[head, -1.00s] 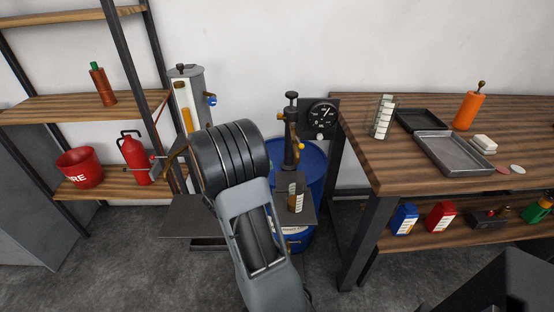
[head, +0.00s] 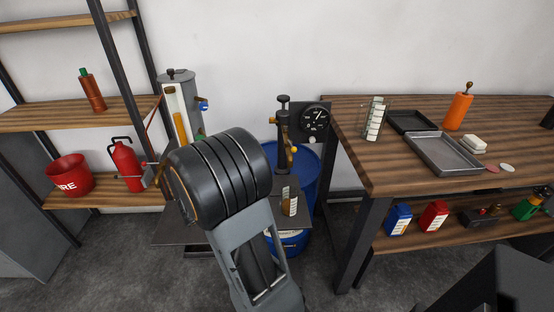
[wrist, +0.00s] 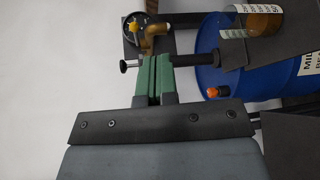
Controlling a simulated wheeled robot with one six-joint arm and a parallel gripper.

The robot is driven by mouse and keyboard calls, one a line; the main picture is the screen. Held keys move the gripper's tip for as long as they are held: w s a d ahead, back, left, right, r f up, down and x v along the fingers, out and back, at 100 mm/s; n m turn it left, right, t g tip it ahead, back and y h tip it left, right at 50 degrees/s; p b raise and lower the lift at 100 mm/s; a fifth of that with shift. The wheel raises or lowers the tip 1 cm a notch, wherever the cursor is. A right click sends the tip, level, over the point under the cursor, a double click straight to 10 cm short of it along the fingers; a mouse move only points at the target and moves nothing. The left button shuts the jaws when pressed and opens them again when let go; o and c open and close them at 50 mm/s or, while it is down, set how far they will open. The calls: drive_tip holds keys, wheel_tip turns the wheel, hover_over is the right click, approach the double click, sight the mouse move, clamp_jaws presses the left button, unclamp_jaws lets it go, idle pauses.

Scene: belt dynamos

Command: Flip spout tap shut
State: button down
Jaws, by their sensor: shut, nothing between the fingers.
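The drum pump (head: 284,125) stands upright above the blue drum (head: 303,165), with a yellow knob (head: 293,149) at its spout. My arm hides most of the gripper in the head view. A labelled glass (head: 289,201) with amber contents stands below the spout; it also shows in the wrist view (wrist: 255,20).
A round gauge (head: 315,119) is beside the pump. The workbench (head: 370,165) with trays is at right. A tall cylinder with a sight tube (head: 179,110) stands left of the pump. A shelf holds a red bucket (head: 69,176) and extinguisher (head: 127,163). An orange cap (wrist: 218,91) is by the drum.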

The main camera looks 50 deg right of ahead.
drive_tip(key=s+a+n+t+y, duration=0.1)
drive_tip(key=a+t+y, duration=0.6)
drive_tip(key=a+y, duration=0.8)
drive_tip(key=a, duration=1)
drive_tip(key=shift+r+t+y, duration=0.25)
drive_tip(key=shift+t+y, duration=0.15)
